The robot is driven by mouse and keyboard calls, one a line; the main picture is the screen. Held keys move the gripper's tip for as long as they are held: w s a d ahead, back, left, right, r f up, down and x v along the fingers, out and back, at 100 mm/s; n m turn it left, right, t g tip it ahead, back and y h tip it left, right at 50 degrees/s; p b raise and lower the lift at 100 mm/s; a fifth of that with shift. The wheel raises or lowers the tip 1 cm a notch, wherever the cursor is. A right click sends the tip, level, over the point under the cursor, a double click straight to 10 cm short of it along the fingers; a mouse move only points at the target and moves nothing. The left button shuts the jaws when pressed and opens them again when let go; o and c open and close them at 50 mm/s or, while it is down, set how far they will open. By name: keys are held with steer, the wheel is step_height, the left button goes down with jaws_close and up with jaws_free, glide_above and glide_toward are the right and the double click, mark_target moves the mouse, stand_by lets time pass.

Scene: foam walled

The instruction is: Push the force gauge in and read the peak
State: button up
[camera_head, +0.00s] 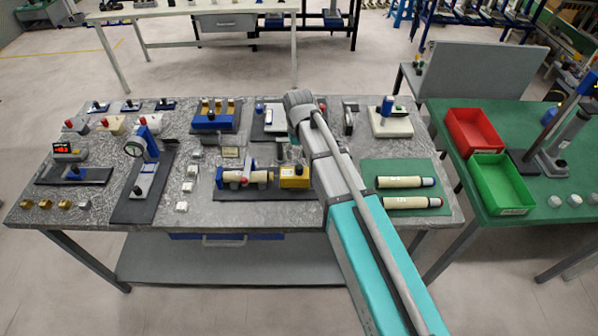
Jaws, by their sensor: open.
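I cannot tell for sure whether this assembly is the force gauge. A unit with a lit red display (64,148) stands on the left; its digits are too small to read. My gripper (289,153) appears just behind the yellow block, partly hidden by my arm; its fingers are small and hard to make out. It is open, and no object shows in it.
On the grey table, a tilted magnifier stand (147,148) is left, and a blue rack (213,121) behind. Two cream cylinders (400,182) (406,202) lie on a green mat at right. Red (474,118) and green (528,206) bins sit on the green table. Small blocks dot the left side.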

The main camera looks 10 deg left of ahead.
mark_target(299, 166)
steer(key=shift+f+b, duration=3.2)
steer(key=shift+f, duration=0.3)
